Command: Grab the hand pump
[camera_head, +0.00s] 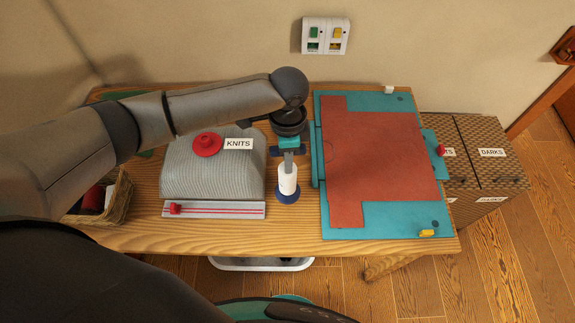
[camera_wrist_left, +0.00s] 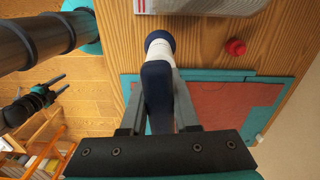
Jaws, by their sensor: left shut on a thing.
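The hand pump (camera_head: 288,181) stands upright on the wooden table, between the grey knit stack and the teal board. It has a white body, a round blue base and a dark blue crossbar handle. In the left wrist view the dark blue handle (camera_wrist_left: 157,95) lies between the fingers of my left gripper (camera_wrist_left: 159,75), which is shut on it. In the head view my left gripper (camera_head: 289,154) comes down on the pump's top from behind, partly hiding the handle. My right gripper (camera_wrist_left: 58,84) shows small at the left of the wrist view, fingers apart and empty.
The grey knit stack (camera_head: 212,172) with a red knob (camera_head: 207,144) is left of the pump. A teal board (camera_head: 380,220) with a rust-red sheet (camera_head: 380,155) lies to the right. A wicker basket (camera_head: 122,203) sits at the left edge; patterned hampers (camera_head: 490,175) stand beyond the right edge.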

